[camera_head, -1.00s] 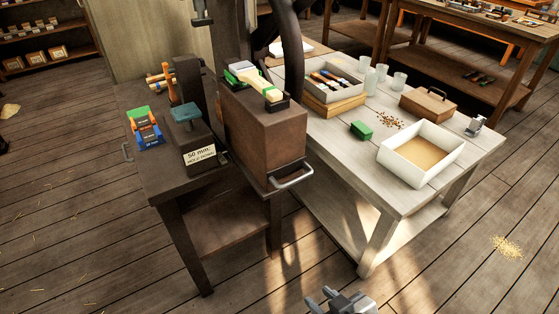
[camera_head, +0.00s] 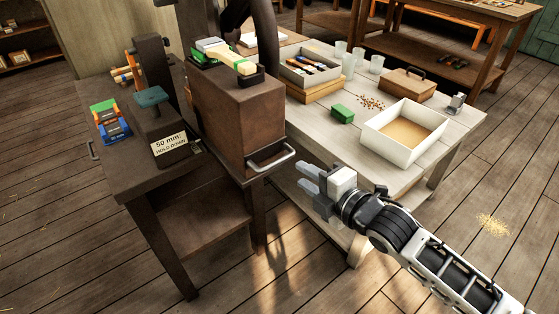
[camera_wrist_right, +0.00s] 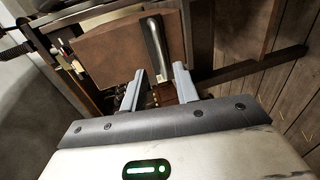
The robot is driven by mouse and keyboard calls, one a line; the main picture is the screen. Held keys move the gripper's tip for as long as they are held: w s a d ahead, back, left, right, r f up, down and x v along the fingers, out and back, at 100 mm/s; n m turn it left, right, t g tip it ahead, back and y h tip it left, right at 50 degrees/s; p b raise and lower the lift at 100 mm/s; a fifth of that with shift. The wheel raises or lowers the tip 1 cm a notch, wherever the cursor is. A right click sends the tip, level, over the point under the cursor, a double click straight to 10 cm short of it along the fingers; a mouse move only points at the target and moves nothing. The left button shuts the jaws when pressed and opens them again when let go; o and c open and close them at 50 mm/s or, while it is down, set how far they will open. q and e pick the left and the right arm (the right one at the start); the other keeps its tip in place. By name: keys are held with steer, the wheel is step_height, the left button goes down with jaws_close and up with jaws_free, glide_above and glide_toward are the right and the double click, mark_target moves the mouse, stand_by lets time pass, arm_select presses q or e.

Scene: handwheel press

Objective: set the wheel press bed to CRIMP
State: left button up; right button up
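The press's brown box-shaped body (camera_head: 235,120) stands on the dark bench, with a metal bar handle (camera_head: 272,158) on its front side. The handle also shows upright in the right wrist view (camera_wrist_right: 157,46). Part of the dark handwheel (camera_head: 268,30) shows at the top edge, cut off by the frame. No CRIMP mark is readable. My right gripper (camera_head: 306,178) is open and empty, to the right of and a little below the handle, apart from it. In the right wrist view its fingers (camera_wrist_right: 159,82) point toward the handle. My left gripper is not in view.
A sign reading "50 mm: HOLD DOWN" (camera_head: 170,143) stands on the dark bench (camera_head: 125,180), near coloured blocks (camera_head: 110,122). The pale table (camera_head: 335,155) on the right holds a white tray (camera_head: 408,118), a green block (camera_head: 342,113) and a wooden box (camera_head: 407,82).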

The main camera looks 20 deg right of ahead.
mark_target(281, 162)
steer(key=x, duration=0.9)
steer(key=shift+w+a+f, duration=0.1)
steer(key=shift+w, duration=0.2)
jaws_close()
